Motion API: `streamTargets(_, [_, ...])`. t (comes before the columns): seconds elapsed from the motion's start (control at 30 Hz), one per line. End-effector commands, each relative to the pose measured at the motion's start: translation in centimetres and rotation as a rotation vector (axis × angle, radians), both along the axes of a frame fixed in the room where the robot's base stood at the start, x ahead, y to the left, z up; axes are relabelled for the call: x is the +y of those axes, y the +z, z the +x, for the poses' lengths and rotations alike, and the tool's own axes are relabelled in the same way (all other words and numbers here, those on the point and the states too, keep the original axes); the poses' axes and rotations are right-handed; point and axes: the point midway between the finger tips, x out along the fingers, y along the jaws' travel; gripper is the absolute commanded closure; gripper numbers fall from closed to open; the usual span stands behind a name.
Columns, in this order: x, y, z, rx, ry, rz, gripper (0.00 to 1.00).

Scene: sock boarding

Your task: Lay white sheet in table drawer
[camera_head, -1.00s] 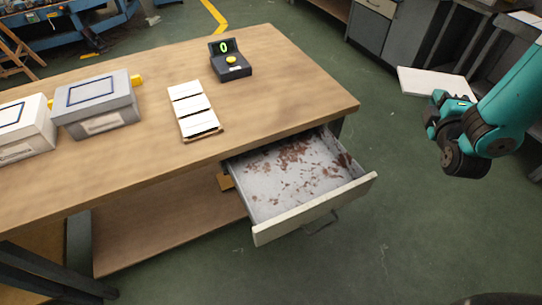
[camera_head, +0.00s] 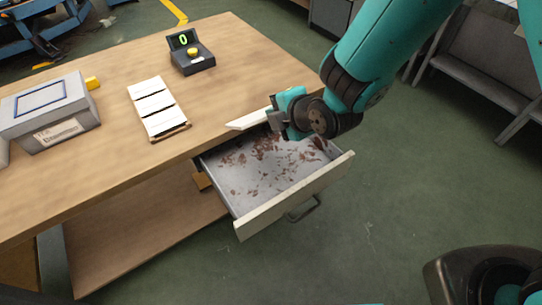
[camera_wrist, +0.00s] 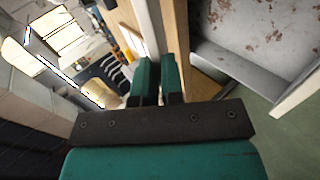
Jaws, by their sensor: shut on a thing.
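My gripper (camera_head: 278,116) is shut on the white sheet (camera_head: 248,120), which sticks out to the left of the fingers over the table's front edge. The sheet is seen at a slant, and part of it is hidden behind the gripper. In the wrist view, the sheet (camera_wrist: 148,28) shows as a narrow pale strip beyond the two teal fingers (camera_wrist: 159,75). The table drawer (camera_head: 250,201) is pulled open below my gripper. Its grey floor bears reddish-brown flakes or stains. The gripper covers part of the drawer's far right corner.
The wooden table (camera_head: 120,190) bears a card with white strips (camera_head: 157,108), a dark device (camera_head: 193,60) with a green "0", and a grey box (camera_head: 48,108). The drawer's front panel (camera_head: 298,192) rises at its near side.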

Motion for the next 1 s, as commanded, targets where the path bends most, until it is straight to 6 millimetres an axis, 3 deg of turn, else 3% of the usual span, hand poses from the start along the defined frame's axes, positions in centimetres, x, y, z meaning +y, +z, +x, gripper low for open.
streamTargets(0.03, [-0.1, -1.8, 0.0, 0.006, -0.001, -0.004, 1.00])
streamTargets(0.2, [-0.2, -6.6, 0.0, 0.004, -0.003, -0.003, 1.00])
streamTargets(0.4, [-0.1, -10.9, 0.0, 0.002, -0.003, 0.000, 1.00])
streamTargets(0.8, [-0.1, -15.5, 0.1, 0.000, -0.003, 0.001, 1.00])
streamTargets(1.0, [-0.1, -16.0, 0.1, -0.003, -0.002, 0.003, 1.00])
